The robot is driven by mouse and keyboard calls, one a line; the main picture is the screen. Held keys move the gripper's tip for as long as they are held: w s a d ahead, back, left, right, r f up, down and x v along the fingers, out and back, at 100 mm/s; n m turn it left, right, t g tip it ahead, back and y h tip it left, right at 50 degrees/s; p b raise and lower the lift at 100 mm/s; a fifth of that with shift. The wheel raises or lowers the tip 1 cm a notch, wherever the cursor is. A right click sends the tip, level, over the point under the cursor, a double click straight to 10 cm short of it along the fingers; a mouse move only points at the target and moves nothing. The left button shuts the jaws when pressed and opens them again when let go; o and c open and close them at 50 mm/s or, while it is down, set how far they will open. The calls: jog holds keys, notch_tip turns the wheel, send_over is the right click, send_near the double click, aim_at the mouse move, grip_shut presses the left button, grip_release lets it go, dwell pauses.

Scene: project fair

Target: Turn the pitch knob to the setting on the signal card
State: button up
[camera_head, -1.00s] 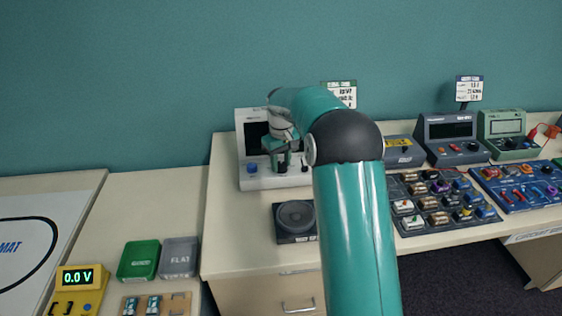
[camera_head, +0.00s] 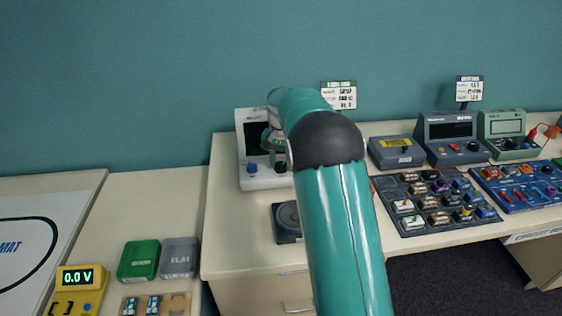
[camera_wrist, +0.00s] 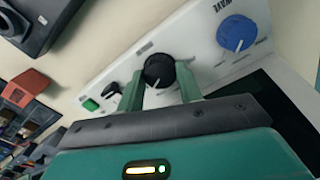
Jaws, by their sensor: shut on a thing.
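The white signal unit (camera_head: 258,182) stands on the bench with a dark screen and knobs on its front. In the wrist view its panel (camera_wrist: 198,45) shows a blue knob (camera_wrist: 236,33) by the letters WAVE, and a black knob (camera_wrist: 158,69) with a white pointer line. My gripper (camera_wrist: 158,88) is shut on the black knob, one finger on each side. I cannot read a label for this knob. A card (camera_head: 340,95) with a green header stands behind the unit; its small print is not legible. My arm hides part of the unit in the head view.
Near the black knob are a small black knob (camera_wrist: 110,90) and a green button (camera_wrist: 90,105). A dark speaker-like box (camera_head: 287,220) sits in front of the unit. Instruments and a component tray (camera_head: 405,233) lie to the right. A second card (camera_head: 469,88) stands farther right.

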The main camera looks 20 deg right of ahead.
aim_at(281, 164)
jog(key=shift+m, duration=0.8)
jog(key=o, duration=1)
jog(key=shift+r, duration=6.9)
